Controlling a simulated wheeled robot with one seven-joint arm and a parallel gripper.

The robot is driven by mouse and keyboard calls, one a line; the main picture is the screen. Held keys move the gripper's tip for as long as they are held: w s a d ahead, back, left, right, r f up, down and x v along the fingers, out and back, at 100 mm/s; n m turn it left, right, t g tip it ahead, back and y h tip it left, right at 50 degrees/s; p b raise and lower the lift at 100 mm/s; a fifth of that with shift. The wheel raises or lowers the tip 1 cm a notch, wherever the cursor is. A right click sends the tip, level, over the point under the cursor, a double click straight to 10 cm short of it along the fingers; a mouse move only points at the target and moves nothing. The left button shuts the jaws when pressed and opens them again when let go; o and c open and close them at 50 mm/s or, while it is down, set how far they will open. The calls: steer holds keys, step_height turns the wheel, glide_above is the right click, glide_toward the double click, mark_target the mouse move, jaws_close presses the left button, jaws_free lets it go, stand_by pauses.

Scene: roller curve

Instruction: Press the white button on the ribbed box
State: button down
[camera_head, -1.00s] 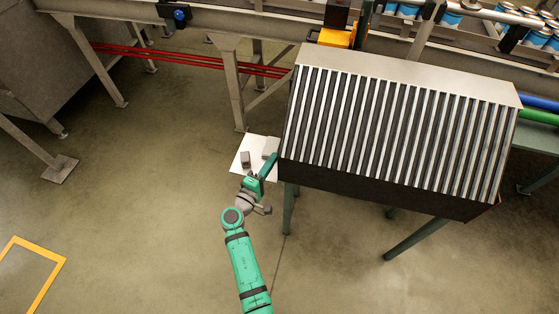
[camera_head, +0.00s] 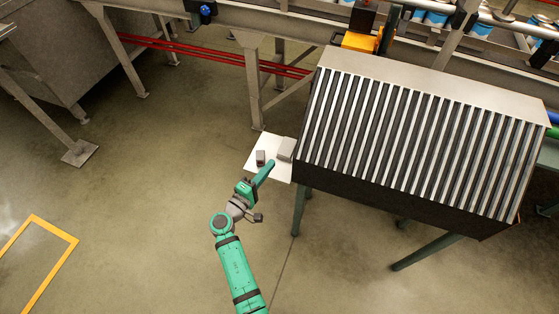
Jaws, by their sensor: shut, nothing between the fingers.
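The ribbed box (camera_head: 420,135), dark with light metal ribs on its sloping face and a plain grey top, stands on green legs at the right. I see no white button on the faces in view; its other sides are hidden. My gripper (camera_head: 270,164) is shut and empty, just left of the box's lower left corner. In the picture its tip overlaps a white plate; I cannot tell whether it touches anything.
The white plate (camera_head: 256,164) with small grey blocks (camera_head: 286,149) lies left of the box. A conveyor frame (camera_head: 251,75) with red pipes (camera_head: 165,47) runs behind. The floor to the left is open, with a yellow marking (camera_head: 63,235).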

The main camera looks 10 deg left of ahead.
steer(key=v, duration=0.5)
steer(key=shift+s, duration=0.3)
steer(key=shift+w, duration=0.1)
stand_by(0.4)
steer(key=s+d+f+m+g+y, duration=0.1)
steer(key=s+d+f+g+y, duration=0.15)
steer(key=s+f, duration=0.4)
steer(key=s+d+f+m+g+y, duration=0.1)
steer(key=s+d+f+y, duration=0.2)
steer(key=s+f, duration=0.4)
steer(key=s+d+r+m+y, duration=0.2)
steer(key=s+r+m+y, duration=0.1)
steer(key=s, duration=0.9)
steer(key=s+d+r+m+t, duration=0.1)
steer(key=s+d+r+m, duration=0.1)
steer(key=s+r, duration=0.3)
steer(key=s+d+r+m+t, duration=0.2)
steer(key=s+r+m, duration=0.3)
steer(key=r, duration=0.9)
steer(key=shift+s+d+m, duration=0.3)
steer(key=shift+s+d, duration=0.2)
steer(key=shift+s, duration=0.05)
